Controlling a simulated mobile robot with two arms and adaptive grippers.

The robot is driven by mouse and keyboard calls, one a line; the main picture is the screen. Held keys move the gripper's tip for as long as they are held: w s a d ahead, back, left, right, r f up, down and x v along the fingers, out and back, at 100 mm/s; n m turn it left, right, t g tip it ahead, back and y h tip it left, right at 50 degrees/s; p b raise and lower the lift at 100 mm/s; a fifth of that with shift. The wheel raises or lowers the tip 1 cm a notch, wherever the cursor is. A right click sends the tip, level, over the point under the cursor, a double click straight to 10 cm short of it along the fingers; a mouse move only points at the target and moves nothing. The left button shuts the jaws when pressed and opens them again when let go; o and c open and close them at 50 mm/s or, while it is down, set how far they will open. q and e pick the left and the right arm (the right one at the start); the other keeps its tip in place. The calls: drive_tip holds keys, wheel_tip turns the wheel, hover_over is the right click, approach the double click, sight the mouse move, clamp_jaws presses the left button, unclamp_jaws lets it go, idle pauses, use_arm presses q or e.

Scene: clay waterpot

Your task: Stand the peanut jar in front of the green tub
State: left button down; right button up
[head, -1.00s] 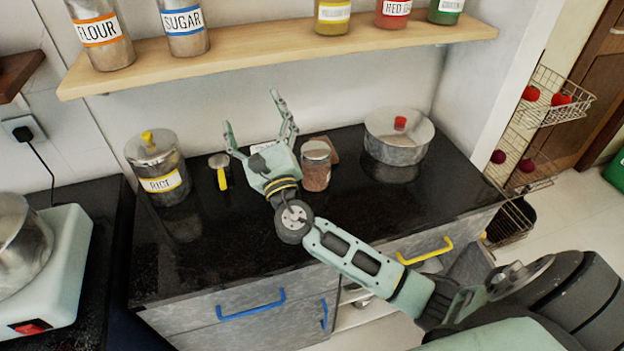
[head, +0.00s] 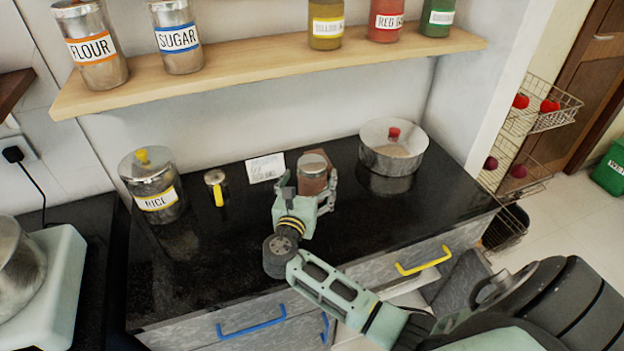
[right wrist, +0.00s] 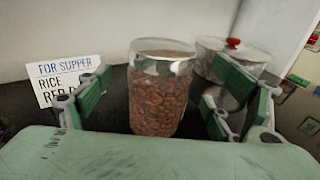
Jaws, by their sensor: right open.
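The peanut jar (head: 312,184), clear with a silver lid and reddish-brown contents, stands upright on the black counter. It also shows in the middle of the right wrist view (right wrist: 158,103). My right gripper (head: 308,180) is open, with one finger on each side of the jar. In the right wrist view, gaps show between the jar and both fingers. The green tub (head: 609,170) stands on the floor at the far right, cut off by the picture edge. My left gripper is not in view.
A rice jar (head: 153,184) and a small yellow-handled jar (head: 216,187) stand to the left. A white card (head: 265,167) leans behind. A lidded pot (head: 393,150) stands to the right. A shelf (head: 270,67) with jars overhangs the back. Wire baskets (head: 520,180) flank the counter's right end.

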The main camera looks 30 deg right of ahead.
drive_tip(key=x, duration=0.3)
drive_tip(key=shift+w+d+r, duration=0.1)
drive_tip(key=shift+d, duration=0.05)
drive_tip(key=c, duration=1.5)
drive_tip(key=shift+r, duration=0.1)
drive_tip(key=c, duration=0.3)
